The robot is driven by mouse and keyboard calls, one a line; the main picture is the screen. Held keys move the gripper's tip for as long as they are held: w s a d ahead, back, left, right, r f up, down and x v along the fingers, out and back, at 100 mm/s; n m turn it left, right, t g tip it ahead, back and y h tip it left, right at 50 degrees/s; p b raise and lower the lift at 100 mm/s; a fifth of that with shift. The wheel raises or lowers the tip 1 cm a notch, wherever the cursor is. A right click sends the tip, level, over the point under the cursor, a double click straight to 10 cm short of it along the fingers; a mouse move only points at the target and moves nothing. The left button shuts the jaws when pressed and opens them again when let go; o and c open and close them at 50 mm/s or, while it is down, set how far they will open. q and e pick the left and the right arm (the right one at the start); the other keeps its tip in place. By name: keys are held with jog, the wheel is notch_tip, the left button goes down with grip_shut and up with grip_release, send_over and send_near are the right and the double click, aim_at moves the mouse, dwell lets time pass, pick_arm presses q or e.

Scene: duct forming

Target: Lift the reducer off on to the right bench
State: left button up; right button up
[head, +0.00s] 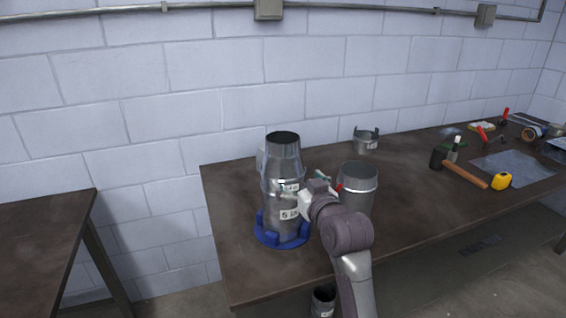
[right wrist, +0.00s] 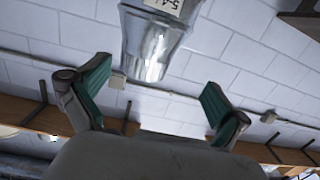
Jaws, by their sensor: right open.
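The reducer (head: 284,155) is a shiny metal piece, narrower at its open top, sitting upright on a metal duct stack. The stack stands in a blue ring base (head: 268,237) on the bench (head: 235,272). My right gripper (head: 304,182) is open beside the reducer's lower part, on its right and near side. In the right wrist view the reducer (right wrist: 150,50) shows upside down beyond the two green-padded fingers (right wrist: 158,92), with a gap between. No contact is visible. My right arm hides part of the stack. My left gripper is not in view.
A wide open metal duct (head: 358,180) stands just right of my gripper. A small metal collar (head: 366,142) is behind it. A hammer (head: 464,174), a yellow tape measure (head: 501,181) and sheet metal (head: 513,165) lie at right. Another table (head: 42,222) is at left, across a gap.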

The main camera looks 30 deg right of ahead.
aim_at(287, 150)
jog(key=shift+m+t+h, duration=0.3)
jog(key=shift+t+h, duration=0.1)
jog(key=w+d+r, duration=0.1)
jog(key=w, duration=0.1)
jog(key=w+d+r+p, duration=0.1)
jog(key=w, duration=0.2)
jog(key=w+d+r, duration=0.1)
jog(key=w, duration=0.2)
jog(key=shift+d+r+p, duration=0.1)
jog(key=shift+r+p, duration=0.05)
jog(key=shift+p, duration=0.2)
jog(key=p+x, duration=0.2)
jog(key=x, duration=0.3)
jog(key=shift+w+d+r, duration=0.1)
jog(key=shift+d, duration=0.05)
jog(key=shift+w, duration=0.25)
jog(key=shift+c, duration=0.3)
jog(key=c, duration=1.5)
jog(key=shift+c, duration=0.2)
